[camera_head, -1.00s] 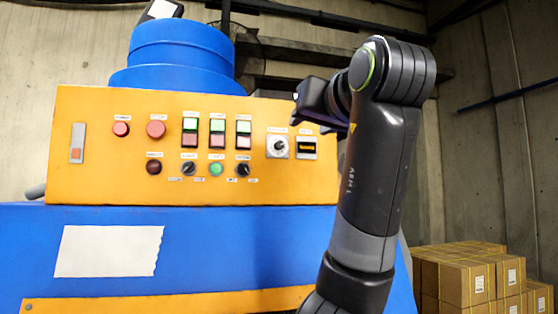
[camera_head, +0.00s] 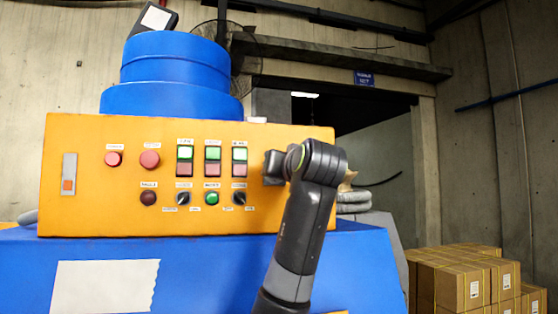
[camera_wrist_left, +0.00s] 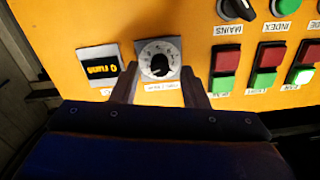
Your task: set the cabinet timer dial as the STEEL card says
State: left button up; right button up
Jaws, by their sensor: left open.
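The timer dial (camera_wrist_left: 157,60) is a round white scale with a black knob on a grey square plate, upside down in the left wrist view. Its scale marks are too small to read. My left gripper (camera_wrist_left: 158,70) is open, with one finger on each side of the dial; I cannot tell if they touch it. In the head view my left gripper (camera_head: 272,167) is at the right part of the orange cabinet panel (camera_head: 100,215) and hides the dial. No card that I can read as STEEL shows. My right gripper is not in view.
A small display (camera_wrist_left: 100,67) with yellow characters sits beside the dial. Red and green buttons (camera_head: 212,160) and dark switches (camera_head: 183,198) are on the panel. A blank-looking white sheet (camera_head: 105,285) is on the blue body. Cardboard boxes (camera_head: 465,280) stand at lower right.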

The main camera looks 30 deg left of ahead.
pick_arm(q)
jog(key=shift+x, duration=0.8)
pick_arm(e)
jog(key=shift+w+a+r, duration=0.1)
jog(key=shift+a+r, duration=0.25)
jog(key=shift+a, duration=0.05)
pick_arm(q)
jog(key=shift+f, duration=0.1)
jog(key=shift+c, duration=0.4)
jog(key=shift+d, duration=0.1)
grip_shut()
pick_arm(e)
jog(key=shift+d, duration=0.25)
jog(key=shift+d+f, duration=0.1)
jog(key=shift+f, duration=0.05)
